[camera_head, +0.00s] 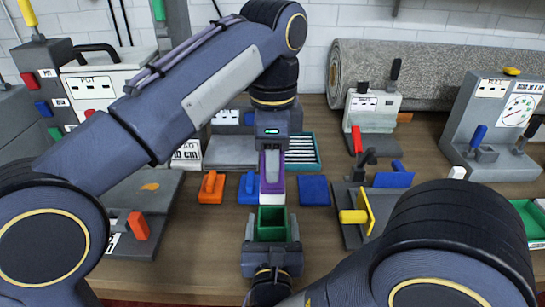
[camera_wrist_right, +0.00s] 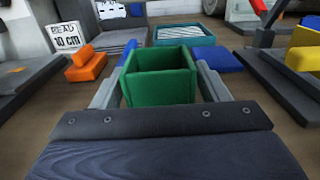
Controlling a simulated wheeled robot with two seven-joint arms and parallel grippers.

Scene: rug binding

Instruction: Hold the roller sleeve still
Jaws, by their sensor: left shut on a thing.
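A green square, hollow, open-topped piece (camera_head: 271,232), which looks like the sleeve, stands upright at the front middle of the table; it also shows in the right wrist view (camera_wrist_right: 160,82). My right gripper (camera_head: 271,243) has its fingers on both sides of it, with narrow gaps showing in the wrist view, so it is open around the piece. My left gripper (camera_head: 271,155) points down just behind the green piece, shut on a purple-and-white piece (camera_head: 272,188). The lower end of that piece is close to the green one; I cannot tell whether they touch.
An orange block (camera_head: 211,188), a blue block (camera_head: 248,188) and a blue pad (camera_head: 314,191) lie nearby. A teal tray (camera_head: 319,152) is behind. A fixture with a yellow plate (camera_head: 366,212) stands to the right. A rolled grey rug (camera_head: 430,72) lies at the back.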

